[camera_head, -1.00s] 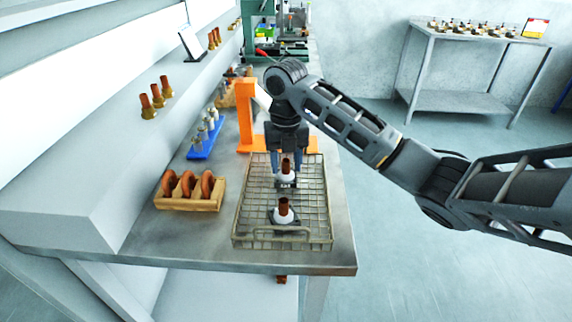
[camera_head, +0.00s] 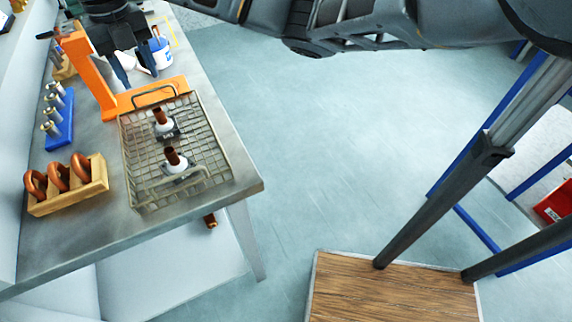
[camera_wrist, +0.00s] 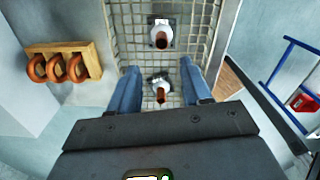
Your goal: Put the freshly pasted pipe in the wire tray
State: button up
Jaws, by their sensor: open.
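The wire tray (camera_head: 207,148) lies on the metal bench and also fills the middle of the wrist view (camera_wrist: 118,15). Two brown pipes with white collars on grey bases stand upright in it: a far pipe (camera_head: 161,117) and a near pipe (camera_head: 174,159). The wrist view shows both, one higher (camera_wrist: 161,38) and one lower (camera_wrist: 160,92). I cannot tell which is freshly pasted.
An orange stand (camera_head: 88,75) rises behind the tray. A wooden rack of copper bends (camera_head: 68,190) and a blue rack (camera_head: 58,118) are left of the tray. The floor to the right is clear near the bench.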

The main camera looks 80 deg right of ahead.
jog(key=w+a+f+m+t+y, duration=0.2)
jog(key=w+a+m+t+y, duration=0.1)
jog(key=a, duration=0.8)
jog(key=w+a+f+m+t+y, duration=0.2)
jog(key=w+a+f+t+y, duration=0.1)
jog(key=a, duration=0.9)
jog(key=s+a+f+m+t+y, duration=0.15)
jog(key=s+a+m+t, duration=0.3)
jog(key=a+m, duration=0.5)
jog(key=s+f+m+t+h, duration=0.1)
jog(key=s+f+m+h, duration=0.1)
jog(key=s+m, duration=0.35)
jog(key=s+d+f+m+t+h, duration=0.1)
jog(key=s+f+m+h, duration=0.15)
jog(key=s, duration=0.55)
jog(key=s+f+m+t+h, duration=0.1)
jog(key=s+f+m, duration=0.2)
jog(key=s, duration=0.3)
jog(key=s+d+r+m+h, duration=0.1)
jog(key=s+d+r, duration=0.3)
jog(key=s, duration=0.5)
jog(key=s+d+r+m+t+h, duration=0.1)
jog(key=s+d+r, duration=0.3)
jog(key=s, duration=0.6)
jog(key=shift+s+d, duration=0.25)
jog(key=shift+d, duration=0.25)
